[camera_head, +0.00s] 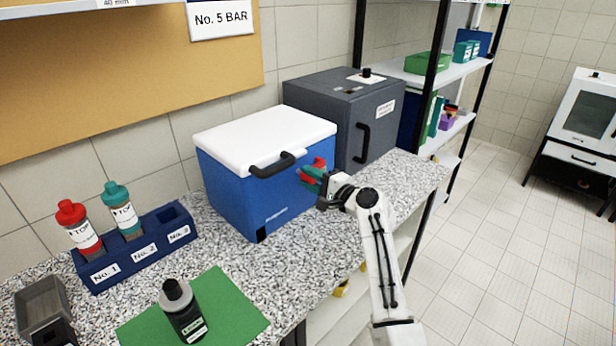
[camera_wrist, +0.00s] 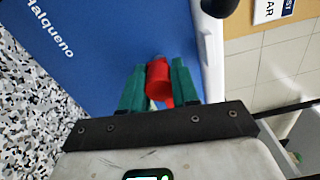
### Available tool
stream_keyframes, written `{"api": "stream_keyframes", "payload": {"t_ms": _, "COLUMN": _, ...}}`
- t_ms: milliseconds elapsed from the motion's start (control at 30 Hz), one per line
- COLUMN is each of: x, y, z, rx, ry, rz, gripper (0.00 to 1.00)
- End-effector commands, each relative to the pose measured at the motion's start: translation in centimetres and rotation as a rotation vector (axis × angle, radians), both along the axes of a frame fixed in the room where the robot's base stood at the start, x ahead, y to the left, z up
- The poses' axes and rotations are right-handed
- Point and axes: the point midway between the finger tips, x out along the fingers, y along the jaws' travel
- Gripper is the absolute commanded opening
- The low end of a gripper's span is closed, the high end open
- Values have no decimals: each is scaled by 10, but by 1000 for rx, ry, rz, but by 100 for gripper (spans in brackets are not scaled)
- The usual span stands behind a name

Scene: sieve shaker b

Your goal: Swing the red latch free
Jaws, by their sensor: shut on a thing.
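The red latch (camera_head: 318,165) is on the right side of the blue cooler box (camera_head: 240,190), just below its white lid (camera_head: 255,130). It also shows as a red, rounded piece in the wrist view (camera_wrist: 158,80). My gripper (camera_head: 313,178) reaches the latch from the right. Its green fingers stand on both sides of the latch in the wrist view (camera_wrist: 157,85) and are shut on it. The fingers hide part of the latch. The lid lies down on the box, with a black handle (camera_head: 272,165) at its front.
A dark grey cabinet (camera_head: 345,110) stands close behind the cooler. On the speckled counter (camera_head: 225,245), a blue rack (camera_head: 130,250) holds red-capped and teal-capped bottles. A dark bottle (camera_head: 183,312) stands on a green mat (camera_head: 235,315). The floor at right is clear.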

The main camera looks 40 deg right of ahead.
Motion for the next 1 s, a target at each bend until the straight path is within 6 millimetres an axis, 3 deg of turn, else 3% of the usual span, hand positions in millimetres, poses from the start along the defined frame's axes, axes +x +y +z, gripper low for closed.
{"api": "stream_keyframes", "payload": {"t_ms": 700, "x": 0, "y": -1, "z": -1, "rx": 80, "ry": 3, "rz": -2, "gripper": 0}}
{"api": "stream_keyframes", "payload": {"t_ms": 733, "x": 0, "y": -1, "z": -1, "rx": 80, "ry": 3, "rz": -2, "gripper": 31}}
{"api": "stream_keyframes", "payload": {"t_ms": 1000, "x": 0, "y": -1, "z": -1, "rx": 78, "ry": 3, "rz": -1, "gripper": 55}}
